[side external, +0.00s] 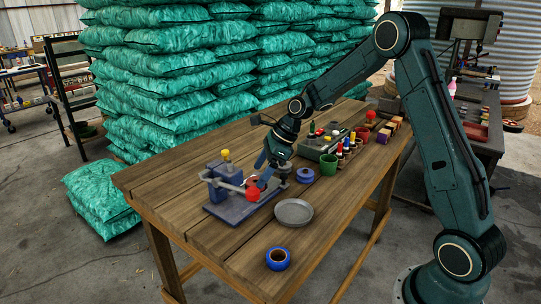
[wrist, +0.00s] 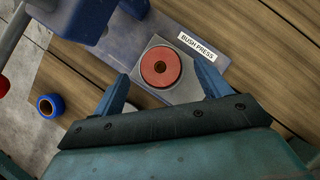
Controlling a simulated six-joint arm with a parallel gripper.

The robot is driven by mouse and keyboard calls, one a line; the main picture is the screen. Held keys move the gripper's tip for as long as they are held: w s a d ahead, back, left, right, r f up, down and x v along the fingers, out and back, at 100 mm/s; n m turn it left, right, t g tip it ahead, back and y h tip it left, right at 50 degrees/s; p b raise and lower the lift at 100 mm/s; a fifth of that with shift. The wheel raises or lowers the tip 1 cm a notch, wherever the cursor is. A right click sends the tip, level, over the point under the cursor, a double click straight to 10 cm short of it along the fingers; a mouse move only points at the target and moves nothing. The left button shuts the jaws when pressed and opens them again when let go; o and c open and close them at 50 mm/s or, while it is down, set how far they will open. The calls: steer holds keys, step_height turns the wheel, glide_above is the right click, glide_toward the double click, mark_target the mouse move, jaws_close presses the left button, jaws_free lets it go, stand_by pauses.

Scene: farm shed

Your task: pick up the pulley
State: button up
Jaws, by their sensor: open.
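The pulley appears to be the red disc with a dark centre hole (wrist: 161,67), lying flat on a grey square plate of the bush press (wrist: 240,68) in the wrist view. In the side view the press (side external: 228,204) stands on the table, and the disc is largely hidden by my gripper and the lever. My gripper (side external: 264,163) is over the press, pointing down. Its blue fingers are open and empty. In the wrist view the fingertips lie on either side of the disc, with no clear contact.
The red-knobbed press lever (side external: 252,194) is close to my gripper. A grey dish (side external: 293,213), a blue ring (side external: 278,259), a blue round pot (side external: 305,175) and a green cup (side external: 328,164) stand on the wooden table (side external: 175,200). The table's near left part is clear.

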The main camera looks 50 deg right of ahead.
steer(key=shift+x, duration=1.2)
steer(key=c, duration=1.2)
steer(key=shift+r, duration=0.15)
steer(key=shift+r, duration=4.9)
